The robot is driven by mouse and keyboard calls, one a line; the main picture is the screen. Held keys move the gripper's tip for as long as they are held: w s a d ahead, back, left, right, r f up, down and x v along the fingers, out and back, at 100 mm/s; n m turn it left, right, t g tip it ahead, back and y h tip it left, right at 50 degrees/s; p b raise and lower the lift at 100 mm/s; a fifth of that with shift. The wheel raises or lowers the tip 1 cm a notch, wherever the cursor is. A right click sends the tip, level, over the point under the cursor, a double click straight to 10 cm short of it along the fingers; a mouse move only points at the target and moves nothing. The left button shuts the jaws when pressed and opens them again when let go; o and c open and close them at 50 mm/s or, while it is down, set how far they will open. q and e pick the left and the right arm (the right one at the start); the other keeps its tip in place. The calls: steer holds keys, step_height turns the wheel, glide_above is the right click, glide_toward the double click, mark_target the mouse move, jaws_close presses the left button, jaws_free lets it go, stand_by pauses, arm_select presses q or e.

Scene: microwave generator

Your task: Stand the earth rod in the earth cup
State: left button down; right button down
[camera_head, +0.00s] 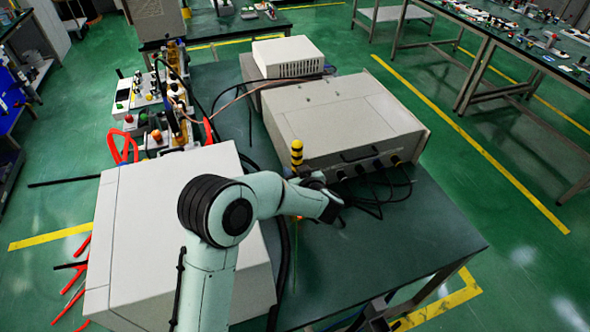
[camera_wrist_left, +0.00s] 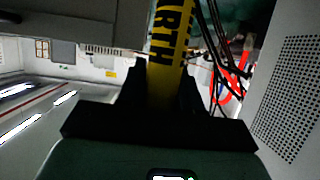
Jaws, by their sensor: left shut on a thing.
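The earth rod (camera_head: 297,153) shows in the head view as a yellow handle with black bands, standing about upright in front of the large grey cabinet. In the left wrist view the yellow rod (camera_wrist_left: 168,55) with black lettering rises between the dark fingers of my left gripper (camera_wrist_left: 165,95). The gripper is shut on it. In the head view my left gripper (camera_head: 297,178) is mostly hidden by my own wrist and arm. I cannot make out the rod's lower end or the earth cup. My right gripper is not in view.
A large grey cabinet (camera_head: 340,115) with cables at its front stands on the green table (camera_head: 430,235). A pale box (camera_head: 150,235) stands at the left. Small devices (camera_head: 155,110) and red cables are behind it. The table's right front is clear.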

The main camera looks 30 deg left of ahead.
arm_select(q)
steer(key=shift+f, duration=0.55)
stand_by(0.5)
steer(key=c, duration=0.7)
jaws_free()
steer(key=v, duration=1.3)
steer(key=shift+s+d+b, duration=0.15)
steer(key=shift+b, duration=0.25)
